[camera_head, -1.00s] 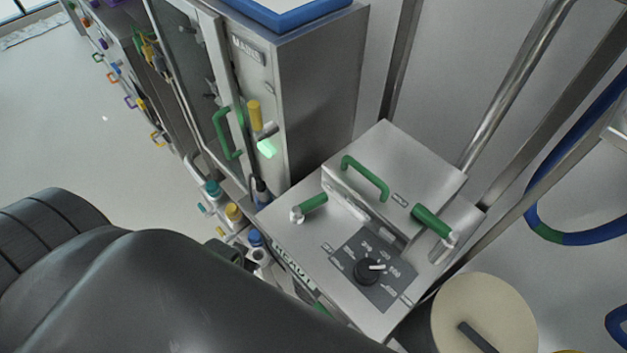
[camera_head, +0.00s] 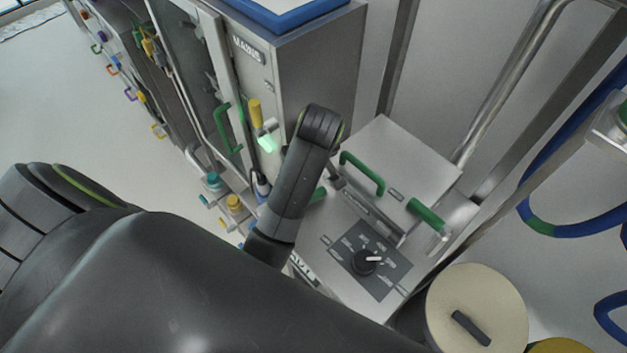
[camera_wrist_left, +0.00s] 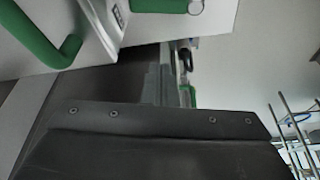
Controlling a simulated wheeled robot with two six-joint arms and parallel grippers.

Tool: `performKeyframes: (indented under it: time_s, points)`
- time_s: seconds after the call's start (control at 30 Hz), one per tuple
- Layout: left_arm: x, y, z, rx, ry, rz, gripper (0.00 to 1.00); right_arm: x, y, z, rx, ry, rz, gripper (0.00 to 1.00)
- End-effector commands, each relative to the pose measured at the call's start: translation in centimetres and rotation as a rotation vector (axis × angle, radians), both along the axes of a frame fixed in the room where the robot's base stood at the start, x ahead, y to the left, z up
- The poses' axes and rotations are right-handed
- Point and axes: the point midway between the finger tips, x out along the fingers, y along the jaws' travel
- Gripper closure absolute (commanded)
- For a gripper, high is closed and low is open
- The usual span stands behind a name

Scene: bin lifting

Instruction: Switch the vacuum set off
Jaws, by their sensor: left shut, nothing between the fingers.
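A grey metal unit (camera_head: 408,150) with a hinged-looking lid stands at centre right in the head view. It has a green loop handle (camera_head: 364,174), a green bar grip (camera_head: 427,214) and a black rotary knob (camera_head: 364,262) with a white pointer toward the right on a dark dial plate. I cannot tell which control belongs to the vacuum set. My left arm crosses in front of the unit's left side and hides the other green grip's post. My left gripper (camera_wrist_left: 165,78) shows as shut, empty grey fingers in the left wrist view, beside the unit's panel and green handle (camera_wrist_left: 48,40).
A tall cabinet labelled MAINS (camera_head: 330,75) stands behind, with a yellow-handled lever (camera_head: 255,112), a green light (camera_head: 267,144) and a green door handle (camera_head: 226,130). A round cream lid (camera_head: 475,300) stands at lower right. Metal rails and a blue hose run at right. Floor is clear at left.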

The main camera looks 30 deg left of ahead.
Motion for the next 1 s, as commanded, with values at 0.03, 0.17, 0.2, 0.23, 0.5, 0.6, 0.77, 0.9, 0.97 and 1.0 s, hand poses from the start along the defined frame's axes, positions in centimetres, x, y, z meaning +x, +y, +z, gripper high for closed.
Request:
performKeyframes:
  time_s: [0.03, 0.17, 0.2, 0.23, 0.5, 0.6, 0.77, 0.9, 0.97, 1.0]
  points:
    - [0.7, -0.5, 0.6, -0.001, -0.004, 0.024, 1.0, 0.0, 0.0, 0.0, 0.0, 0.0, 0.0, 1.0]
    - [1.5, -1.0, 1.1, -0.002, -0.007, 0.063, 1.0, 0.0, 0.0, 0.0, 0.0, 0.0, 0.0, 1.0]
    - [1.6, -0.9, 1.0, -0.001, -0.007, 0.068, 1.0, 0.0, 0.0, 0.0, 0.0, 0.0, 0.0, 1.0]
    - [1.6, -0.9, 0.8, 0.0, -0.007, 0.069, 1.0, 0.0, 0.0, 0.0, 0.0, 0.0, 0.0, 1.0]
    - [2.2, 0.5, -3.3, 0.001, -0.003, 0.068, 1.0, 0.0, 0.0, 0.6, 0.0, 0.0, 0.0, 1.0]
    - [2.6, 1.0, -5.1, 0.001, -0.003, 0.067, 1.0, 0.0, 0.0, 1.0, 0.0, 0.0, 0.0, 1.0]
    - [3.1, 1.8, -7.9, 0.0, -0.003, 0.067, 1.0, 0.0, 0.0, 1.4, 0.0, 0.0, 0.0, 1.0]
    - [2.2, 0.1, -7.9, -0.008, -0.007, 0.066, 1.0, 0.0, 0.0, 2.7, 0.001, 0.0, 0.0, 1.0]
    - [1.8, -0.4, -8.0, -0.007, -0.005, 0.066, 1.0, 0.0, 0.1, 3.0, 0.001, 0.0, 0.0, 1.0]
    - [1.6, -0.8, -8.0, -0.005, -0.007, 0.066, 1.0, 0.0, 0.1, 3.2, 0.001, 0.0, 0.0, 1.0]
